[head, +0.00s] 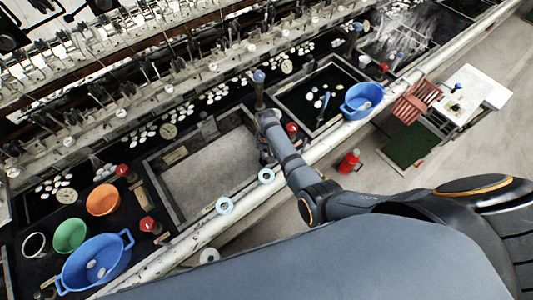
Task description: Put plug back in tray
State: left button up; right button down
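My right arm comes in from the right, and its gripper (266,118) is over the divider between two sunken basins. Its fingers are too small and dark to tell open from shut. A grey post with a blue knob (259,77) rises just beyond the gripper; I cannot tell whether they touch. A similar blue-knobbed post (358,28) stands farther back. I cannot make out for sure which thing is the plug or which is the tray. The near basin (212,175) looks empty, with a pale floor. My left gripper is not in view.
The far basin (345,70) holds dark water and a blue-handled tool (323,106). A blue tub (362,100) sits at its right. Blue (95,265), green (70,235) and orange (103,199) containers stand at lower left. A pale pipe (205,232) runs along the front. Reeling machinery lines the back.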

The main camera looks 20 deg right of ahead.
jog(key=shift+f, duration=0.1)
jog(key=c, duration=1.3)
grip_release()
jog(key=shift+o, duration=0.2)
notch_tip(320, 180, up, 8)
jog(key=shift+f, duration=0.2)
jog(key=shift+f, duration=0.1)
